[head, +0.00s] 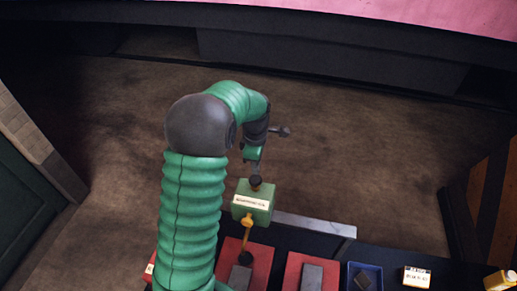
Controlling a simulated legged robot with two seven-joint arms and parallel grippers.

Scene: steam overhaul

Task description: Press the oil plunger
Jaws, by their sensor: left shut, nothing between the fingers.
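A small green box (252,205) with a white label stands at the back edge of the dark bench. A dark round knob (256,182) sits on top of it; I take it to be the oil plunger. An orange fitting (247,220) on its front leads down to a dark ball (245,258). My left arm, green and ribbed, bends over from the left. My left gripper (259,168) is shut and empty, pointing down just above the knob. I cannot tell whether it touches the knob. My right gripper is not in view.
Red pads (293,270) with grey blocks lie on the bench. To their right are a blue tray (352,280) with a dark block, a white-labelled box (416,277) and a yellow container (497,281). A grey metal bar (315,224) runs along the bench's back edge. Beyond is open brown floor.

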